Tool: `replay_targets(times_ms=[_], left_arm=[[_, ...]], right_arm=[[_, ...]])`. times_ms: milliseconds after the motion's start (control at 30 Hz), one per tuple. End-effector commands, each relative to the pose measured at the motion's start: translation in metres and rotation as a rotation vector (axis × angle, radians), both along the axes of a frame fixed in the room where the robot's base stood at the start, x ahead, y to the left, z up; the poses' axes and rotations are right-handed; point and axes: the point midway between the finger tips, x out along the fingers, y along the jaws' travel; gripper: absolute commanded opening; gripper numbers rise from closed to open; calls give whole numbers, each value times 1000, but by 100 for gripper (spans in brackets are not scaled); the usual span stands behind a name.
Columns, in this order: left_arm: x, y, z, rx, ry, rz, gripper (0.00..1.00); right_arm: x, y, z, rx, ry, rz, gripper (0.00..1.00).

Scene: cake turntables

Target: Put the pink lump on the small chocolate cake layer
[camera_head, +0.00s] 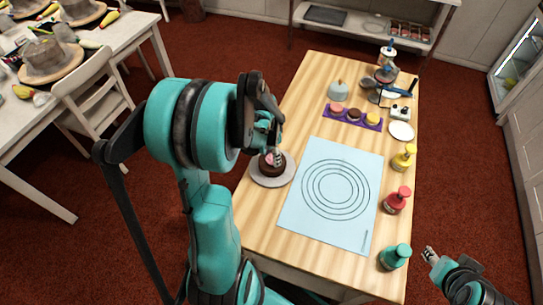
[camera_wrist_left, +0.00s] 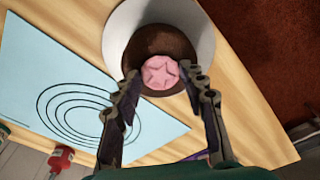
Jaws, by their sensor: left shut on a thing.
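The pink lump (camera_wrist_left: 160,73) is round with a star pressed in its top. My left gripper (camera_wrist_left: 159,76) is shut on it, one finger on each side. The lump is over the small chocolate cake layer (camera_wrist_left: 155,42), towards its near edge in the left wrist view; I cannot tell whether they touch. In the head view my left gripper (camera_head: 273,157) is above the cake layer (camera_head: 264,173), which sits on a pale round plate (camera_head: 262,183). My right gripper (camera_head: 430,255) is off the table's right side, too small to judge its fingers.
A light blue mat with rings (camera_head: 315,235) covers the table's middle. Yellow (camera_head: 403,160), red (camera_head: 397,202) and teal (camera_head: 394,257) bottles line the right edge. A purple tray (camera_head: 346,117) holds three small cakes. A grey dome (camera_head: 337,89) stands behind.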

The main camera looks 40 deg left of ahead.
Motion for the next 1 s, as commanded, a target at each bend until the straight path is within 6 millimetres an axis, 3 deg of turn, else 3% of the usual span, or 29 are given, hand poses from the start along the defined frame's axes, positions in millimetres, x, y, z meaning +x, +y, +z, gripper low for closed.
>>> replay_targets(times_ms=[233, 267, 333, 733, 1000], left_arm=[[0, 0, -3, 0, 0, 0, 22], [0, 0, -3, 0, 0, 0, 47], [0, 0, -2, 0, 0, 0, 62], [0, 0, 6, 0, 0, 0, 62], [-7, 1, 61, 0, 0, 0, 62]], right_arm=[[0, 0, -3, 0, 0, 0, 40], [0, 0, -3, 0, 0, 0, 40], [0, 0, -2, 0, 0, 0, 40], [0, 0, 4, 0, 0, 0, 40], [0, 0, 26, 0, 0, 0, 40]])
